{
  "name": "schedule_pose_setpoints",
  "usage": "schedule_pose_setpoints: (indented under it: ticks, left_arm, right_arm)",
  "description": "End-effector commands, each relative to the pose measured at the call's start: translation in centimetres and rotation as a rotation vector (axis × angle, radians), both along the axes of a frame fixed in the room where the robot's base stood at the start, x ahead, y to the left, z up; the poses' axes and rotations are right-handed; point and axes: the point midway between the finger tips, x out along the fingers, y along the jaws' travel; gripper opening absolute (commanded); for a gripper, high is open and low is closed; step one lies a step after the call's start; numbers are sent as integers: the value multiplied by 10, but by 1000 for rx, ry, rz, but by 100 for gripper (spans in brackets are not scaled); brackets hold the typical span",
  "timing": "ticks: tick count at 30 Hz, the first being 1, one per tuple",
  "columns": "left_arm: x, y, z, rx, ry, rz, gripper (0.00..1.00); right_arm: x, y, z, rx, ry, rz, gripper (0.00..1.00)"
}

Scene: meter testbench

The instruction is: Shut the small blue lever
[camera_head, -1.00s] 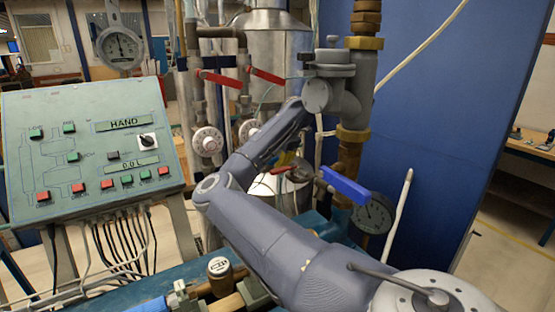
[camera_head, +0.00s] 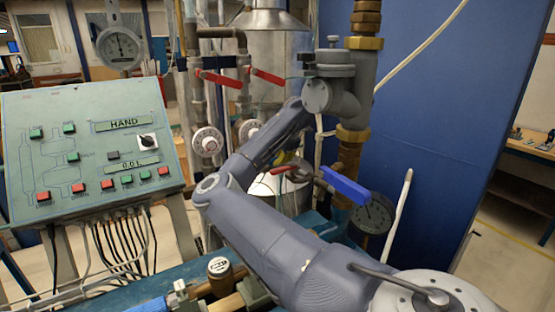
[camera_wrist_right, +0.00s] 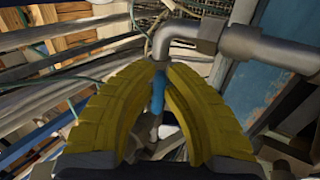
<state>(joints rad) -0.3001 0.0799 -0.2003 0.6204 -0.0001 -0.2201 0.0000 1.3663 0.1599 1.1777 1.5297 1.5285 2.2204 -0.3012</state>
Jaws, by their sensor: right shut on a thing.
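In the right wrist view a small blue lever (camera_wrist_right: 158,92) stands between the yellow fingers of my right gripper (camera_wrist_right: 161,70). The fingertips close together on it, just below a grey pipe elbow (camera_wrist_right: 178,36). The fingers hide part of the lever. In the head view my right arm reaches in from the lower right and bends toward the pipes. Only a little yellow of the right gripper (camera_head: 286,157) shows there, behind the forearm, and the small lever cannot be made out. My left gripper is not in view.
A larger blue lever (camera_head: 345,187) sits on the brass pipe, beside a dial gauge (camera_head: 373,216). Red levers (camera_head: 218,79) and white-faced meters (camera_head: 207,141) are behind the arm. A green control panel (camera_head: 85,105) stands at left. A blue wall (camera_head: 430,120) fills the right.

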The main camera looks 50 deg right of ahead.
Motion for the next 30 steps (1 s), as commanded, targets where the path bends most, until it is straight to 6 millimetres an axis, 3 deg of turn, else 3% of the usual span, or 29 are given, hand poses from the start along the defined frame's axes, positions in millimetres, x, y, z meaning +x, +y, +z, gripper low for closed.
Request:
schedule_pose_setpoints:
  ticks: [8,30]
  left_arm:
    - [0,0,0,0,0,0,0]
    - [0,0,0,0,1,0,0]
  right_arm:
    - [-2,2,-3,74,-25,-133,0]
    - [-11,13,-10,404,-139,-738,0]
